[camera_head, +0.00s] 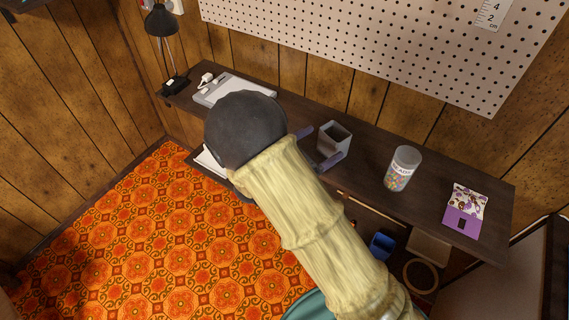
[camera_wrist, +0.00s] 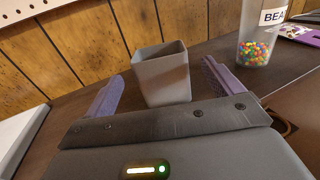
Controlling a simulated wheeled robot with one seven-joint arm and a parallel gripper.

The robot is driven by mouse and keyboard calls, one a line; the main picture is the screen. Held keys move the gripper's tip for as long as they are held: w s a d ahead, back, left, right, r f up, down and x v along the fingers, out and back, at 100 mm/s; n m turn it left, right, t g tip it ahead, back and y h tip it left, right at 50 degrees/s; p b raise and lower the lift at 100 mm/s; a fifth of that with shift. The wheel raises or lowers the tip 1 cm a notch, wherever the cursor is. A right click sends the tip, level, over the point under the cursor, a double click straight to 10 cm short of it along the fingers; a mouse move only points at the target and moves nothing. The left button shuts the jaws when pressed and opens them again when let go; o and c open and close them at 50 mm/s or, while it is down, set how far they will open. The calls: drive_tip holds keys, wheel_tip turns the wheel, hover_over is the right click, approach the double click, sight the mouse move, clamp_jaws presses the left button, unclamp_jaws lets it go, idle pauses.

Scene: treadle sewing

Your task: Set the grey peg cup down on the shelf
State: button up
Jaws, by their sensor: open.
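The grey peg cup (camera_head: 333,139) stands upright on the dark brown shelf (camera_head: 370,150), open end up. In the wrist view the cup (camera_wrist: 162,80) is between and just beyond my two purple fingers. My gripper (camera_head: 319,146) is open, with one finger on each side of the cup; in the wrist view my gripper (camera_wrist: 158,90) shows gaps between the fingers and the cup walls. The cup's base seems to rest on the shelf. My dark wrist and pale sleeved arm hide part of the shelf's front edge.
A clear bead jar (camera_head: 403,169) stands right of the cup, and a purple patterned packet (camera_head: 466,209) lies farther right. A grey tray-like item (camera_head: 228,88) and a black lamp (camera_head: 163,45) are at left. A pegboard (camera_head: 380,45) hangs on the wall behind.

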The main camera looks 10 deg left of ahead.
drive_tip(key=v, duration=1.2)
drive_tip(key=shift+s, duration=0.15)
drive_tip(key=shift+a, duration=0.1)
drive_tip(key=s+d+f+m+g+y, duration=0.1)
drive_tip(key=s+d+m+g+y, duration=0.2)
drive_tip(key=d+m+g+y, duration=0.6)
drive_tip(key=s+d+m+g, duration=0.3)
drive_tip(key=d+m+g, duration=0.2)
drive_tip(key=d+m, duration=0.85)
drive_tip(key=d+r+m+t+y+p, duration=0.2)
drive_tip(key=d+r+m+p, duration=0.2)
drive_tip(key=r+p, duration=1.3)
wheel_tip(320, 180, up, 3)
drive_tip(key=shift+w+d+r+m+t+y+p, duration=0.2)
drive_tip(key=shift+w+m+t+y+p, duration=0.15)
drive_tip(key=shift+m, duration=0.4)
